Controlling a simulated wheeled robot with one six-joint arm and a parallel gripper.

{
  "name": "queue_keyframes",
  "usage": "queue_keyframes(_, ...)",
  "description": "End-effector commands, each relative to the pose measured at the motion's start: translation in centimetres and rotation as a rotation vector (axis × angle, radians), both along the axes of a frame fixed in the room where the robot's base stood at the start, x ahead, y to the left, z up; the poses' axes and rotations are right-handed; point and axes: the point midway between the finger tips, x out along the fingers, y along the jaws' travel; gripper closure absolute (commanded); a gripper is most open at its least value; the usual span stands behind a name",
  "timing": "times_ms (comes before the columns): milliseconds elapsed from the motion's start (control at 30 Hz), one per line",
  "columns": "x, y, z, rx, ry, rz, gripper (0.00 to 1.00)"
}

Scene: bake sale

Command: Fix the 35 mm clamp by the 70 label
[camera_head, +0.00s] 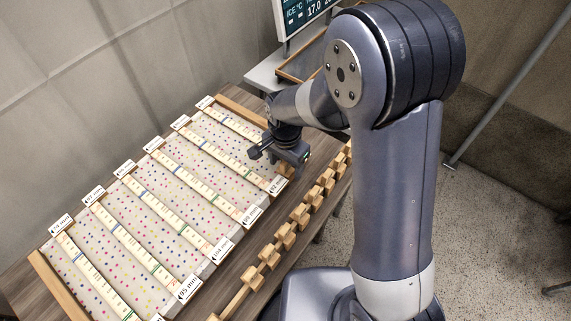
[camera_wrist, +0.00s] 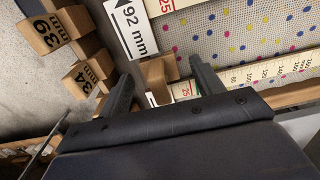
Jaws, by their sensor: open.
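My gripper (camera_head: 281,158) is open, low over the near right corner of the dotted board (camera_head: 150,215). In the wrist view, a plain wooden block (camera_wrist: 157,74) lies between the fingers of my gripper (camera_wrist: 160,70), by the 92 mm label (camera_wrist: 130,27); no number shows on it. Wooden clamps stand in a row (camera_head: 290,235) along the near side of the board. Two read 39 mm (camera_wrist: 48,33) and 34 mm (camera_wrist: 80,80) in the wrist view. I cannot read a 35 mm clamp. No label clearly reads 70; the far left label (camera_head: 60,223) is too small to be sure.
Several ruler strips (camera_head: 152,233) cross the board, with white labels at their ends, such as a 95 mm label (camera_head: 188,288). A wooden edge bar (camera_head: 240,110) closes the board's far right side. A screen (camera_head: 303,17) stands behind. Open floor (camera_head: 500,200) lies to the right.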

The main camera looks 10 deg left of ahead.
Motion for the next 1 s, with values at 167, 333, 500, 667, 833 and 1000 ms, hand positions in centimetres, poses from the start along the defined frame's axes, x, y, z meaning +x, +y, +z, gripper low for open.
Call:
queue_keyframes(167,0.1,0.1,3.2,0.004,-0.007,0.0,0.37)
queue_keyframes(333,0.1,0.1,6.7,0.004,-0.007,0.0,0.37)
queue_keyframes(500,0.1,0.0,9.1,0.002,-0.004,0.0,0.37)
queue_keyframes(667,0.0,0.0,10.0,0.001,-0.002,0.0,0.37)
queue_keyframes(833,0.0,0.0,10.1,0.0,-0.001,0.0,0.37)
queue_keyframes(1000,0.0,0.0,10.1,0.0,-0.001,0.0,0.37)
